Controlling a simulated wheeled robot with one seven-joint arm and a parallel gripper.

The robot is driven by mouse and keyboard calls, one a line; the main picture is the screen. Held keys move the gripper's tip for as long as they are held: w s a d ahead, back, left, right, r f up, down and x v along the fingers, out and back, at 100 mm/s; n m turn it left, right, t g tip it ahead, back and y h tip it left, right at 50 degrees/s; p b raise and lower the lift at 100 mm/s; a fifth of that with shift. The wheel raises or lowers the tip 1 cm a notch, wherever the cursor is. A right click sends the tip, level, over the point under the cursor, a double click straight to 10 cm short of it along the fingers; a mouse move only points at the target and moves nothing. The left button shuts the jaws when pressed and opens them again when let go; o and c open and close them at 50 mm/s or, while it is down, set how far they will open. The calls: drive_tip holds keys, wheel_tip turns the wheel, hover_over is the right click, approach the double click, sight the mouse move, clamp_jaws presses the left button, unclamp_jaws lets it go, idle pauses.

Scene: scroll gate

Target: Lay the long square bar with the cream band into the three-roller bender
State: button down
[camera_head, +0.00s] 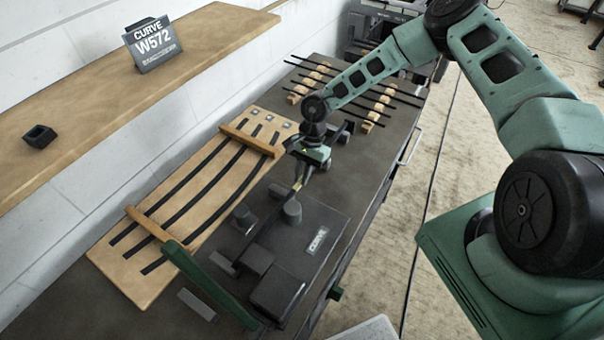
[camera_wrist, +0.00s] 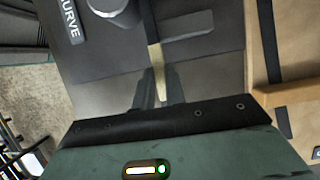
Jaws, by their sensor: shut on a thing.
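My gripper (camera_head: 303,170) is shut on the long dark square bar beside its cream band (camera_head: 298,184). In the wrist view, the gripper's fingers (camera_wrist: 156,88) close around the bar, and the cream band (camera_wrist: 157,62) shows just beyond them. The dark bar (camera_wrist: 149,20) runs on from there past a round roller (camera_wrist: 112,8). The three-roller bender (camera_head: 325,222) is a dark plate with a CURVE label.
A wooden board (camera_head: 120,268) with curved dark strips lies left of the bender. A green lever (camera_head: 205,284) stands at the bender's near end. More bars rest on wooden racks (camera_head: 310,82) at the back. A sign (camera_head: 152,45) reading CURVE W572 stands on the shelf (camera_head: 95,105).

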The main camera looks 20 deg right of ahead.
drive_tip(key=c, duration=1.4)
unclamp_jaws()
drive_tip(key=shift+o, duration=0.2)
drive_tip(key=shift+f, duration=0.1)
drive_tip(key=shift+w+d+r+b, duration=0.2)
drive_tip(key=shift+r+b, duration=0.15)
drive_tip(key=shift+r, duration=0.05)
drive_tip(key=b+v, duration=0.4)
drive_tip(key=v, duration=1.2)
drive_tip(key=shift+r+b, duration=0.3)
drive_tip(key=shift+b, duration=0.05)
